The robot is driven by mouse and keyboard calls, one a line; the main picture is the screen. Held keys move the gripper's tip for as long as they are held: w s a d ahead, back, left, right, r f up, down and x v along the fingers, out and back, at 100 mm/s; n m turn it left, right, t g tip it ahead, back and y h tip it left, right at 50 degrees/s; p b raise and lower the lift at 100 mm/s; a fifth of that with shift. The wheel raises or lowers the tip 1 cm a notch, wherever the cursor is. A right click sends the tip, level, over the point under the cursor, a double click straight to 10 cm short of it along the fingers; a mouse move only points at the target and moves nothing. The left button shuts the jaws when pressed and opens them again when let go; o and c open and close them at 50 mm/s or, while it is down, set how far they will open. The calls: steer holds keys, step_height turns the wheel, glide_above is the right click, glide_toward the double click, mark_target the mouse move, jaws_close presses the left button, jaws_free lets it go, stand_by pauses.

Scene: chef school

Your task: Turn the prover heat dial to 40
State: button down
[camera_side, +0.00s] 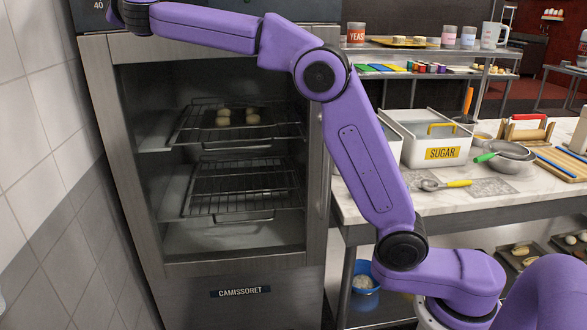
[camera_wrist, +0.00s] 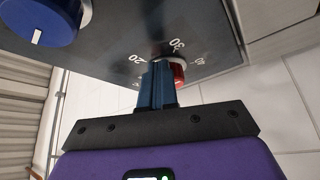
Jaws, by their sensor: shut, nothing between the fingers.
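The prover (camera_side: 100,90) is a steel cabinet at the left of the side view. Its dark control panel (camera_side: 90,18) is cut off by the top edge, with a "40" mark showing. In the wrist view, a red dial with a pale rim (camera_wrist: 178,72) sits on the dark panel beside marks reading 20 and 30. My gripper (camera_wrist: 157,68) is shut, with its fingertips at the dial's left side, partly covering it. The gripper is outside the side view.
A blue knob with a white mark (camera_wrist: 38,22) is at the wrist view's upper left. Dough lumps (camera_side: 237,117) lie on the prover's upper rack. A marble counter (camera_side: 390,192) with a sugar bin (camera_side: 425,138) is to the right. A tiled wall (camera_side: 35,110) stands close at left.

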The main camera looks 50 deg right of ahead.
steer(key=shift+w+a+f, duration=0.2)
steer(key=shift+f, duration=0.2)
steer(key=shift+w+a+f, duration=0.15)
steer(key=shift+f, duration=0.2)
steer(key=shift+s+d, duration=0.15)
steer(key=s+a, duration=0.4)
steer(key=shift+s+f, duration=0.25)
stand_by(0.4)
